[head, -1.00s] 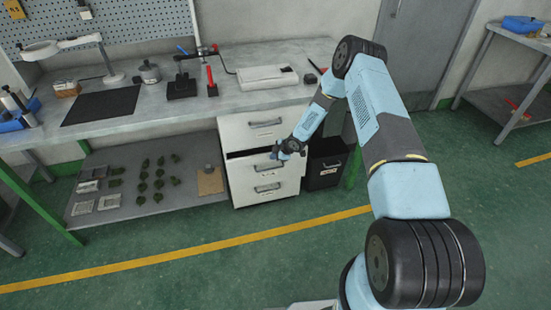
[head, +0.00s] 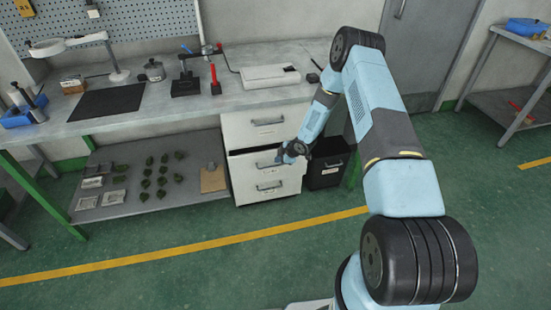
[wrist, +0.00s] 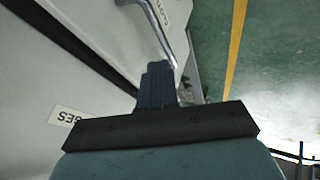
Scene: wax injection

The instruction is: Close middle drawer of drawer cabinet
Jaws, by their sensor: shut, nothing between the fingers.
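The white drawer cabinet (head: 236,130) stands under the right part of the workbench. Its middle drawer (head: 242,167) sits a little forward, with a narrow dark gap above its front edge. That gap also shows as a dark band in the wrist view (wrist: 70,42). My gripper (head: 281,157) is at the right part of the middle drawer's front, by its handle (head: 263,164). In the wrist view, my gripper's shut fingers (wrist: 156,78) point at the drawer front beside a metal handle (wrist: 158,28). They hold nothing. I cannot tell whether they touch the front.
A black bin (head: 325,172) stands right of the cabinet. The lower shelf (head: 150,210) at left bears several dark green pieces. The workbench (head: 130,118) above carries tools and a black mat (head: 107,101). Green floor (head: 180,265) in front is clear.

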